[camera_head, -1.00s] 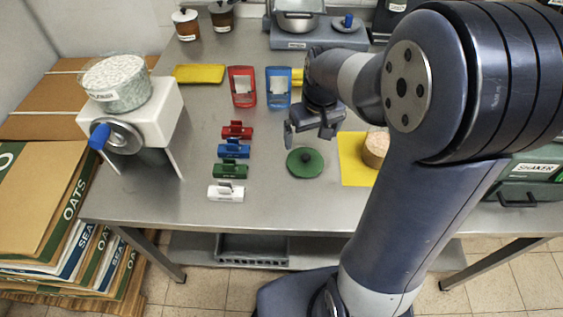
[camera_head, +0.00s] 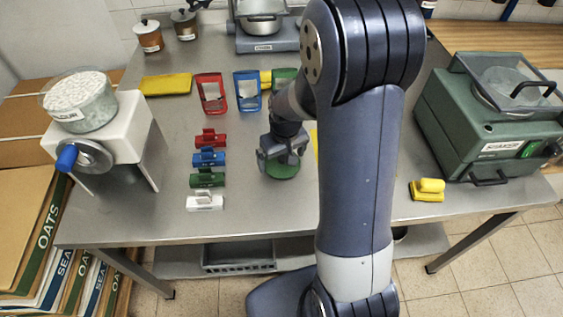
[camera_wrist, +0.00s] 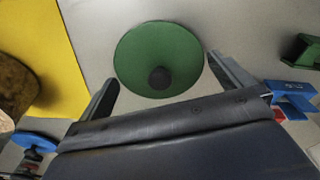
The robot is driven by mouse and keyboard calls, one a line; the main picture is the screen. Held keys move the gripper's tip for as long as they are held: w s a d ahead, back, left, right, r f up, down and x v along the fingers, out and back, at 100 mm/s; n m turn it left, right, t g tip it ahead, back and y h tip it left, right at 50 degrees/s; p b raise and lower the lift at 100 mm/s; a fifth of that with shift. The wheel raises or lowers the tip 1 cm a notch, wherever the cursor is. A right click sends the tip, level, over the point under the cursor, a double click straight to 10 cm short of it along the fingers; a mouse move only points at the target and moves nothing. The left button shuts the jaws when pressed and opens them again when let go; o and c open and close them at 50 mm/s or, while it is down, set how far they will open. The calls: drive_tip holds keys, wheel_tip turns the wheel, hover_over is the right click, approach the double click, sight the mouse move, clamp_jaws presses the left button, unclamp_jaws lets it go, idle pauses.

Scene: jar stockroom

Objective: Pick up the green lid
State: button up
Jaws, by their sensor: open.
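The green lid (camera_head: 284,172) is a flat round disc lying on the steel table, partly hidden by my gripper in the head view. In the wrist view the whole green lid (camera_wrist: 140,55) shows, with a dark round knob near its lower edge. My gripper (camera_head: 281,164) hangs above the lid. In the wrist view my gripper (camera_wrist: 160,80) has its two fingers wide apart on either side of the knob, with nothing between them that I can see held.
Red (camera_head: 210,138), blue (camera_head: 208,158), green (camera_head: 207,178) and white (camera_head: 205,202) clips stand in a column left of the lid. A yellow mat (camera_wrist: 40,50) lies beside it. A yellow clip (camera_head: 428,190) and a green shaker (camera_head: 490,120) are at right, a white-bodied machine (camera_head: 130,130) at left.

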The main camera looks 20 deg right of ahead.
drive_tip(key=c, duration=0.6)
drive_tip(key=shift+c, duration=0.2)
